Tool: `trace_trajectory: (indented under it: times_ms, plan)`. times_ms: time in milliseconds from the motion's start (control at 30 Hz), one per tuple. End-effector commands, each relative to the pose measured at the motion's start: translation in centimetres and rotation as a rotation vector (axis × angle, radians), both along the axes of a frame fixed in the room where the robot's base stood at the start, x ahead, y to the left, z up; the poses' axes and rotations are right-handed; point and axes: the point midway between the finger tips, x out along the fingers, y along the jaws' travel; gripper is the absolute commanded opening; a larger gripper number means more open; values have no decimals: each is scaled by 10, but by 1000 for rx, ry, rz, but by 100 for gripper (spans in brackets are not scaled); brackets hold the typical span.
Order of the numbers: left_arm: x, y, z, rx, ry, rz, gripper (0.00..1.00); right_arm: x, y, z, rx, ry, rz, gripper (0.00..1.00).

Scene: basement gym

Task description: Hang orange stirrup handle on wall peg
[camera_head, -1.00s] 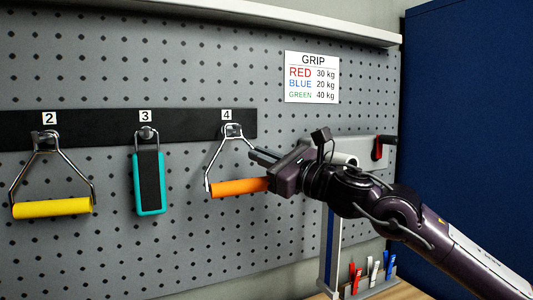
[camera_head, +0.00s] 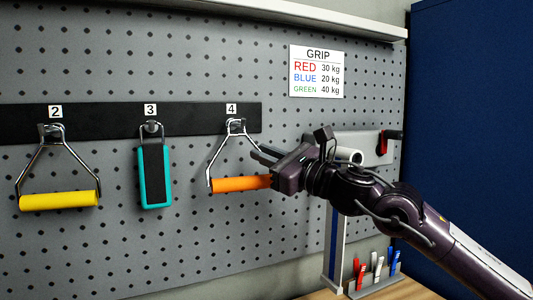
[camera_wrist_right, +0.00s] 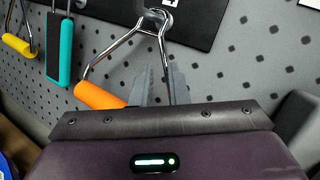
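The orange stirrup handle (camera_head: 240,184) hangs by its metal frame from the peg (camera_head: 236,126) under label 4. In the right wrist view its orange grip (camera_wrist_right: 98,96) lies left of the fingers and its frame runs up to the peg (camera_wrist_right: 156,20). My right gripper (camera_head: 262,155) is at the right side of the stirrup. In the right wrist view its fingers (camera_wrist_right: 160,82) stand apart, with the right wire of the frame running down between them. The grip's right end is hidden behind the gripper. My left gripper is not in view.
A teal-and-black handle (camera_head: 154,176) hangs under label 3 and a yellow stirrup handle (camera_head: 60,200) under label 2. A grey wall bracket (camera_head: 372,146) is behind my right arm. A rack of coloured clips (camera_head: 376,275) sits low right. Bare pegboard lies below the handles.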

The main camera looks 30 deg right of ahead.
Motion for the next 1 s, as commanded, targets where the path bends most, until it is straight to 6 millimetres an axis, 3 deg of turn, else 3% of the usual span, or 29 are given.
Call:
trace_trajectory:
  times_ms: [133, 467, 1000]
  plan:
    - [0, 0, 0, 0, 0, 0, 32, 0, 0, 1, 1, -3, 0, 32]
    - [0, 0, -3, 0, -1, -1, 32, -3, -2, -1, 0, -3, -1, 32]
    - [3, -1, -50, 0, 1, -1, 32, -63, -28, -19, 0, -5, -3, 32]
